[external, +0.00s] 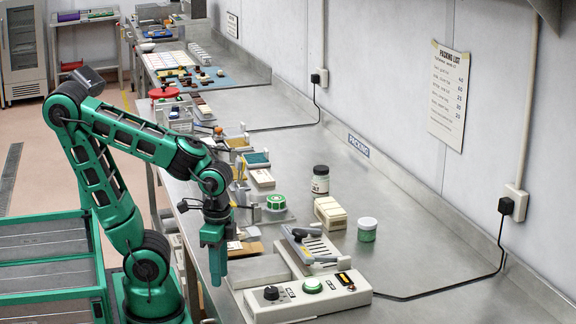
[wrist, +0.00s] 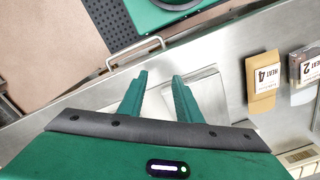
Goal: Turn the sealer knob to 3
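The white sealer (external: 330,299) sits near the front of the steel bench in the external view. Its black round knob (external: 271,293) is at the left end of its top; the setting it points to is too small to read. A green button (external: 312,286) and a dark switch (external: 345,280) are to the knob's right. My gripper (external: 217,280) points down, left of the sealer and apart from the knob. In the wrist view my gripper (wrist: 160,76) has its two fingers spread with nothing held between them. The knob does not show in the wrist view.
A flat grey plate (external: 258,271) lies beside the sealer. In the wrist view, packs marked HEAT 4 (wrist: 262,80) and HEAT 2 (wrist: 304,66) lie to the right. A green-labelled jar (external: 367,230) and a cream block (external: 330,212) stand behind.

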